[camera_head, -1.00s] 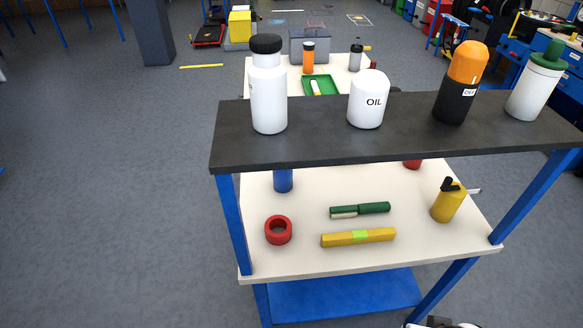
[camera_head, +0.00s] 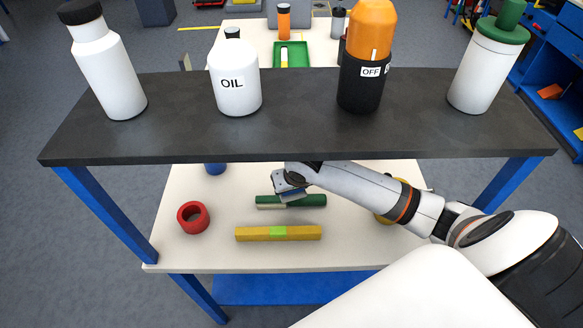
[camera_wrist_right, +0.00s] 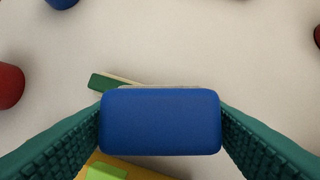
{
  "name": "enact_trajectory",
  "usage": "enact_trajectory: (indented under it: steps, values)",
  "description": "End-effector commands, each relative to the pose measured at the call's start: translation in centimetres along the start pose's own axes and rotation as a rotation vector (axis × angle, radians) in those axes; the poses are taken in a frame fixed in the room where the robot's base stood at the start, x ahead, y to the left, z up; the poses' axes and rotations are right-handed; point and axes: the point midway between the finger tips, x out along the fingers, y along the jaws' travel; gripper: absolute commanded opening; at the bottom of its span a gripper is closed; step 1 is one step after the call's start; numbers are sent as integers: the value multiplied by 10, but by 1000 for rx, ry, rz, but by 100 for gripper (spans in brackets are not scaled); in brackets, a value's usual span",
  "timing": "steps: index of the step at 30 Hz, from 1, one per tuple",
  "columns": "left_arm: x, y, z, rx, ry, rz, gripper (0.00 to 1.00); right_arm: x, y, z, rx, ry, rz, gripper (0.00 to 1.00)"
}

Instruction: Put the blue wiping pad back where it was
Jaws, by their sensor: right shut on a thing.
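My right gripper (camera_head: 284,187) reaches under the dark upper shelf, above the cream lower shelf (camera_head: 200,251). In the wrist view its two teal fingers (camera_wrist_right: 160,125) are shut on the sides of the blue wiping pad (camera_wrist_right: 160,122). My left gripper is not in view.
A yellow bar with a light green patch (camera_head: 279,232) lies in front, a red ring (camera_head: 193,217) to the left. A blue item (camera_head: 215,168) stands behind. The dark upper shelf (camera_head: 180,140) overhangs, carrying several bottles. A yellow container (camera_head: 384,218) is mostly behind my arm.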

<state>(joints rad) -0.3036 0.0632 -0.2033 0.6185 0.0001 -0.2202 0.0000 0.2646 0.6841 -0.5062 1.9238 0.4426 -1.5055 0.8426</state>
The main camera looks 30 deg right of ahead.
Motion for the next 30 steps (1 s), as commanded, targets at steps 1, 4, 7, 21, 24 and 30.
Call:
enact_trajectory:
  steps: [1, 4, 7, 21, 24, 30]
  values:
    - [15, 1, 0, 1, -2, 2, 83, 15, -10, 29, 54, -6, -17, 45]
    - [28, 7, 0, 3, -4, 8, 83, 26, -31, 77, 143, -7, -53, 45]
    - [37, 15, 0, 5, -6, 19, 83, 30, -48, 114, 214, -6, -83, 45]
    - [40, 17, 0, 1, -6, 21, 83, 73, -67, 131, 286, 1, -123, 45]
    - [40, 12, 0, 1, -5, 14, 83, 83, -67, 127, 286, -1, -122, 45]
    - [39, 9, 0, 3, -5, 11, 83, 105, -67, 118, 286, 0, -123, 45]
